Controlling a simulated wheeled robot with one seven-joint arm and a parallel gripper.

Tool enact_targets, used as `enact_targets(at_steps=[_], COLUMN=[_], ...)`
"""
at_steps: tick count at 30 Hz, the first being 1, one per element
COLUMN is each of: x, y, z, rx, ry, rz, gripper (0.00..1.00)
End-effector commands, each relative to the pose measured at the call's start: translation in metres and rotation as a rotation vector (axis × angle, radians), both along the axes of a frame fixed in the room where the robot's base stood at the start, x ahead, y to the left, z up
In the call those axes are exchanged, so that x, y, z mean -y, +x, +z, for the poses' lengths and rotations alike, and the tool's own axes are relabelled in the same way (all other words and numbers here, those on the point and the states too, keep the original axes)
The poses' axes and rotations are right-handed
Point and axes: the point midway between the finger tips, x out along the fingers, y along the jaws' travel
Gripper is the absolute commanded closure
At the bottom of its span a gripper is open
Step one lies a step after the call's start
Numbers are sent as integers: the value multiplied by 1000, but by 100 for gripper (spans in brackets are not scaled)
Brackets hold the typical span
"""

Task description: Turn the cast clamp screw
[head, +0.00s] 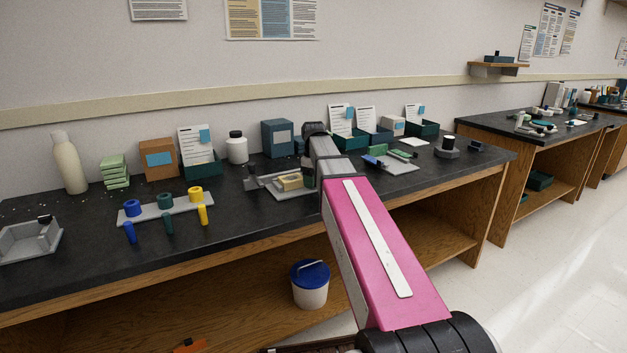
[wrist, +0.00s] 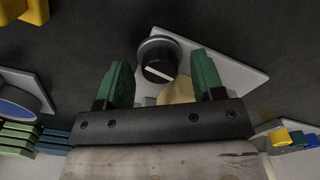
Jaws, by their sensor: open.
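The cast clamp screw shows in the wrist view as a round black knob (wrist: 159,69) with a white line across its top. It sits on a light grey clamp plate (wrist: 235,72). A pale yellow cast (wrist: 178,92) is partly hidden behind my gripper. My gripper (wrist: 161,72) is open, with its two green fingers apart and the knob showing between and just beyond the tips. I cannot tell whether a finger touches it. In the head view, the yellow cast (head: 290,182) rests on the grey plate beside my arm's end; my fingers are not clear there.
A grey rack (head: 165,208) with blue, green and yellow pieces stands to the left. A grey plate (head: 397,166) with small parts lies to the right. A white bottle (head: 237,148) and a teal box (head: 277,138) stand behind. The bench's front strip is mostly clear.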

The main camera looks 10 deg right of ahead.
Motion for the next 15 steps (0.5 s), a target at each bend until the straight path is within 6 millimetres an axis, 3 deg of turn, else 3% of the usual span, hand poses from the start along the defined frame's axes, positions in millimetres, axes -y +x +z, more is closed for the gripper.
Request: enact_targets(at_steps=[1,5,15], x=[0,0,0], y=[0,0,0], z=[0,0,0], rx=[0,0,0], ry=[0,0,0], rz=[0,0,-106], gripper=[48,87,87])
